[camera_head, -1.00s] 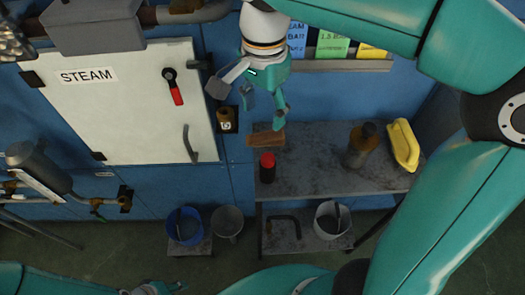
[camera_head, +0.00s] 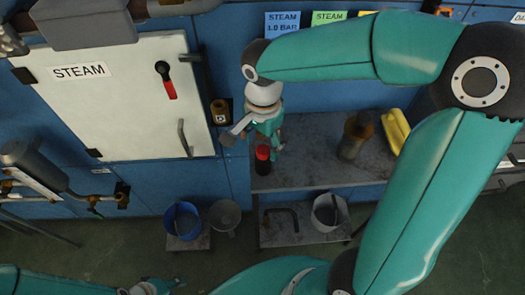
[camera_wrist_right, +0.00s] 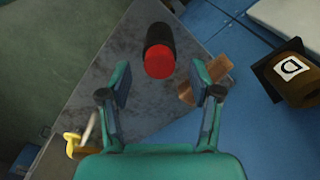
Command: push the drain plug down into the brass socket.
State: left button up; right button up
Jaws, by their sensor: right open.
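The black cylinder with a red top (camera_head: 263,160), which looks like the drain plug, stands on the grey bench below my right gripper (camera_head: 262,143). In the right wrist view the plug (camera_wrist_right: 159,50) appears just beyond the open fingers of my right gripper (camera_wrist_right: 161,80), roughly centred between them, with no clear contact. The brass socket (camera_head: 219,110), marked "D", is on the blue wall left of the gripper; it also shows in the right wrist view (camera_wrist_right: 296,82). My left gripper (camera_head: 150,288) shows only partly at the bottom edge; its jaws are unclear.
A brown block (camera_wrist_right: 207,78) lies on the bench behind one right finger. A brown bottle (camera_head: 354,136) and a yellow object (camera_head: 395,130) stand further right on the grey bench (camera_head: 310,165). The STEAM door (camera_head: 120,110) is left of the socket. Buckets (camera_head: 186,222) stand below.

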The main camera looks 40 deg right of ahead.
notch_tip(320, 180, down, 2)
grip_shut()
dwell(0.5)
jog(key=shift+r, duration=0.1)
